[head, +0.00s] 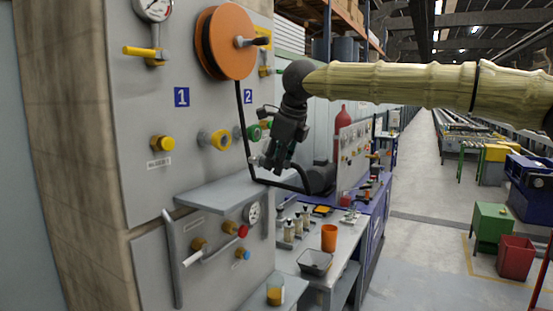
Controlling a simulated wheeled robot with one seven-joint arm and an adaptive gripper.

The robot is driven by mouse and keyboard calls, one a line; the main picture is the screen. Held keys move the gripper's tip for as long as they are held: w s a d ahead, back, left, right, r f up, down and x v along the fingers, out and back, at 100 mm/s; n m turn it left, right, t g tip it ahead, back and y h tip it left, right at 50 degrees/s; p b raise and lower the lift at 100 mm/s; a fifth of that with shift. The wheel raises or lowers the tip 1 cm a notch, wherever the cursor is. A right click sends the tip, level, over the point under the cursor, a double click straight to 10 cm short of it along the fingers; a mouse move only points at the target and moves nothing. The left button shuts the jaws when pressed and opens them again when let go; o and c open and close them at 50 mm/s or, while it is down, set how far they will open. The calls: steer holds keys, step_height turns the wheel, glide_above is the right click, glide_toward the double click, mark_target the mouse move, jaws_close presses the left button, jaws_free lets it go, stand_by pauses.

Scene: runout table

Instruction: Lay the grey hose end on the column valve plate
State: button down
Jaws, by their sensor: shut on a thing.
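My gripper (272,162) is dark, points down and is shut at the front of the grey panel. A small grey piece (259,159) shows at its fingertips and appears to be the grey hose end; the fingers hide most of it. A dark hose (247,135) hangs from the orange reel (226,42), passes beside the fingertips and bends right below them. A flat grey plate (222,192) juts from the panel below and left of my gripper. It looks bare, and the held piece is above its right part, apart from it as far as I can tell.
A bench to the right holds bottles, an orange cup (329,238) and a dark tray (315,262).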

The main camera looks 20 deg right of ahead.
steer(key=shift+w+d+f, duration=0.3)
steer(key=shift+d+f, duration=0.2)
steer(key=shift+f, duration=0.05)
steer(key=shift+w+d+f, duration=0.25)
steer(key=shift+d+f, duration=0.2)
steer(key=shift+f, duration=0.05)
steer(key=shift+w, duration=0.1)
steer(key=shift+w+a+f+p, duration=0.25)
steer(key=shift+w+a+p, duration=0.6)
steer(key=shift+w, duration=0.3)
steer(key=shift+w+a+f+p, duration=0.2)
steer(key=shift+w+a+p, duration=0.65)
steer(key=shift+w, duration=0.35)
steer(key=shift+w+a+f+p, duration=0.25)
steer(key=shift+w+a+p, duration=0.45)
steer(key=shift+w+a, duration=0.35)
steer(key=shift+w, duration=0.15)
steer(key=shift+d+f, duration=0.1)
steer(key=shift+f, duration=0.4)
steer(key=c, duration=1.1)
jaws_free()
